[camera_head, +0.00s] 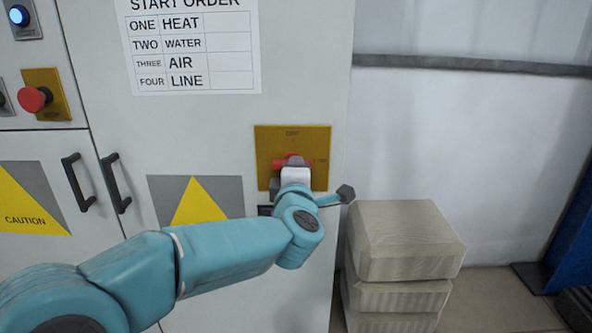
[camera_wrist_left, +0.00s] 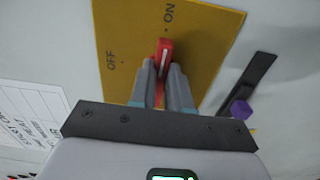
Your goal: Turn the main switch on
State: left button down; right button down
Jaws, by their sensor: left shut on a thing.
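The main switch is a yellow plate (camera_head: 262,140) with a red handle (camera_head: 279,163) on the grey cabinet door. The handle lies about level in the head view, along the line to the marking at the plate's right. In the left wrist view the plate (camera_wrist_left: 205,30) reads OFF and ON. There the red handle (camera_wrist_left: 164,54) with its white line points to the ON mark. My left gripper (camera_wrist_left: 164,75) is shut on the handle, with a grey finger on each side. It hides part of the switch in the head view (camera_head: 293,163). My right gripper is in neither view.
A START ORDER sheet (camera_head: 190,47) hangs above left of the switch. Black door handles (camera_head: 115,183), a red push button (camera_head: 33,99) and a lit blue button (camera_head: 18,15) are further left. Stacked boxes (camera_head: 405,240) stand on the floor to the right.

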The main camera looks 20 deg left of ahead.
pick_arm(q)
jog(key=c, duration=1.1)
grip_release()
jog(key=b+v, duration=0.2)
jog(key=v, duration=1.4)
jog(key=shift+s+d, duration=0.1)
jog(key=shift+s, duration=0.05)
